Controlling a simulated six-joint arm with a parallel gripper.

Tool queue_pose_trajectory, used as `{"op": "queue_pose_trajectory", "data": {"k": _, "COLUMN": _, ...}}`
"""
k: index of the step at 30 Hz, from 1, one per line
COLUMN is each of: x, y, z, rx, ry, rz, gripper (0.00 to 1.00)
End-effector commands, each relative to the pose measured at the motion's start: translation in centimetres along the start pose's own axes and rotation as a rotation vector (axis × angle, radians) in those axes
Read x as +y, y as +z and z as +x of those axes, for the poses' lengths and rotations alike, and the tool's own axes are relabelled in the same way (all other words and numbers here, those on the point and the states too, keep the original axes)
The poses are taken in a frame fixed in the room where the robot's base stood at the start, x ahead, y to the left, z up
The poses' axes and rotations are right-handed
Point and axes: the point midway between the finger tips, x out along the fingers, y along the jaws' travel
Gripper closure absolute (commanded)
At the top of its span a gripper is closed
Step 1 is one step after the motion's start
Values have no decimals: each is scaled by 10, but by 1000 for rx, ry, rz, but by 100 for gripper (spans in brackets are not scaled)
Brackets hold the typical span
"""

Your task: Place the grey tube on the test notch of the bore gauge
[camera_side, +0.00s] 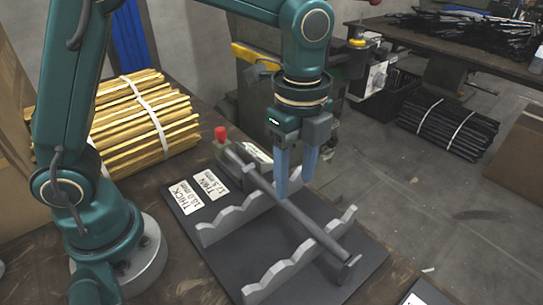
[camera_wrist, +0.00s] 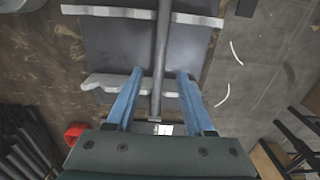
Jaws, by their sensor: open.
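The grey tube (camera_side: 310,224) lies slanting across the two notched rails of the bore gauge, towards their right part in the side view. In the wrist view the tube (camera_wrist: 162,45) runs up the middle of the picture. The bore gauge (camera_side: 365,262) is a dark plate with pale notched rails (camera_side: 290,270); its plate also shows in the wrist view (camera_wrist: 110,45). My gripper (camera_side: 296,180) is open, with its blue fingers pointing down. In the wrist view my gripper (camera_wrist: 158,88) has one finger on each side of the tube, apart from it. I cannot tell which notch holds the tube.
Cards marked THICK (camera_side: 185,198) and THIN (camera_side: 210,184) lie on the plate's left side. A red knob (camera_side: 221,133) stands behind them. A strapped bundle of yellowish strips (camera_side: 140,120) lies on the bench at the left. Dark bundled rods (camera_side: 448,132) lie on the floor.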

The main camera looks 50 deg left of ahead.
Motion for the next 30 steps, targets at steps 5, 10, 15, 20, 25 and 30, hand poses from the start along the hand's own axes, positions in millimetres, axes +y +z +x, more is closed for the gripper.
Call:
{"op": "queue_pose_trajectory", "data": {"k": 5, "x": -1, "y": 0, "z": -37, "rx": 2, "ry": -6, "rz": 0, "gripper": 47}}
{"op": "queue_pose_trajectory", "data": {"k": 10, "x": -1, "y": 0, "z": -55, "rx": 1, "ry": -2, "rz": 0, "gripper": 47}}
{"op": "queue_pose_trajectory", "data": {"k": 15, "x": 1, "y": 1, "z": -64, "rx": 1, "ry": -3, "rz": -10, "gripper": 47}}
{"op": "queue_pose_trajectory", "data": {"k": 20, "x": 10, "y": 14, "z": -73, "rx": 18, "ry": -49, "rz": -165, "gripper": 47}}
{"op": "queue_pose_trajectory", "data": {"k": 25, "x": 34, "y": 41, "z": -82, "rx": 78, "ry": -155, "rz": -532, "gripper": 47}}
{"op": "queue_pose_trajectory", "data": {"k": 30, "x": 64, "y": 64, "z": -78, "rx": 172, "ry": -258, "rz": -928, "gripper": 47}}
